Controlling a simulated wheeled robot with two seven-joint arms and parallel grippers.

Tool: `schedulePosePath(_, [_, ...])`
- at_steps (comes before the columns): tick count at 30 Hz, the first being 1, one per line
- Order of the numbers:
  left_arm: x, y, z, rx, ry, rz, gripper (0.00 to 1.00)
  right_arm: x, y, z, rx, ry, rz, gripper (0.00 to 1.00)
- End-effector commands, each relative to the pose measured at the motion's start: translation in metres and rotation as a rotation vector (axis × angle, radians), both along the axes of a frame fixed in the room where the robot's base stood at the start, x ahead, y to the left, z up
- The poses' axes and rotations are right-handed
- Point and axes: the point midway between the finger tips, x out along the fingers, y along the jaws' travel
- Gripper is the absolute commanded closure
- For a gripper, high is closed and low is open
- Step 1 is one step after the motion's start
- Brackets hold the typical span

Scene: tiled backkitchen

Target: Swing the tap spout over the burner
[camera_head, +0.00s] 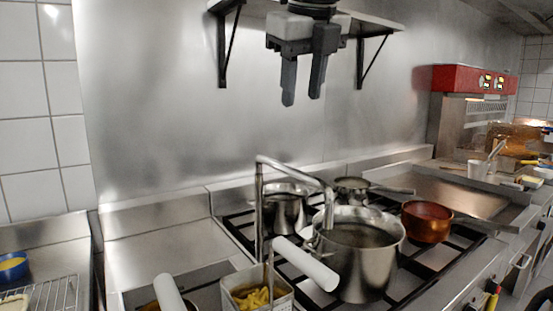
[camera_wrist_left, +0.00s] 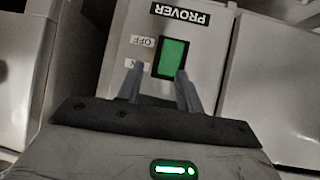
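The tap is a bent metal pipe (camera_head: 260,205) standing at the left edge of the stove in the head view. Its spout (camera_head: 329,208) reaches right and turns down at the left part of a large steel pot (camera_head: 368,262) on the black burner grates (camera_head: 415,265). My right gripper (camera_head: 301,98) hangs fingers down, high above the stove and well above the tap, open and empty. My left gripper (camera_wrist_left: 160,88) is outside the head view. In the left wrist view its fingers are apart, with nothing between them, before a grey panel marked PROVER with a green switch (camera_wrist_left: 173,58).
Another steel pot (camera_head: 284,212), a pan (camera_head: 352,188) and a copper pan (camera_head: 427,222) stand on the grates. A fryer basket of chips (camera_head: 252,298) and white handles (camera_head: 305,263) are in front. A wall shelf (camera_head: 375,24) is behind my right gripper.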

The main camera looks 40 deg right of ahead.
Motion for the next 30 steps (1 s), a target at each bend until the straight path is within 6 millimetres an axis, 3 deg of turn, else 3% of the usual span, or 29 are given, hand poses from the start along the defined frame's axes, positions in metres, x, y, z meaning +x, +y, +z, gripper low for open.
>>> schedulePosePath(8, [-0.014,-0.001,-0.015,-0.002,0.039,-0.003,0.64,0.017,-0.011,-0.048,0.0,0.005,0.0,0.62])
schedulePosePath(18, [-0.01,-0.002,-0.007,-0.003,0.023,-0.004,0.64,0.043,-0.027,-0.111,0.002,0.005,0.0,0.62])
schedulePosePath(24, [-0.006,-0.002,-0.003,-0.003,0.011,-0.005,0.64,0.052,-0.032,-0.133,0.001,0.002,0.001,0.62])
schedulePosePath(30, [-0.005,-0.001,-0.003,-0.002,0.009,-0.005,0.64,0.054,-0.034,-0.14,0.001,0.001,0.0,0.62])
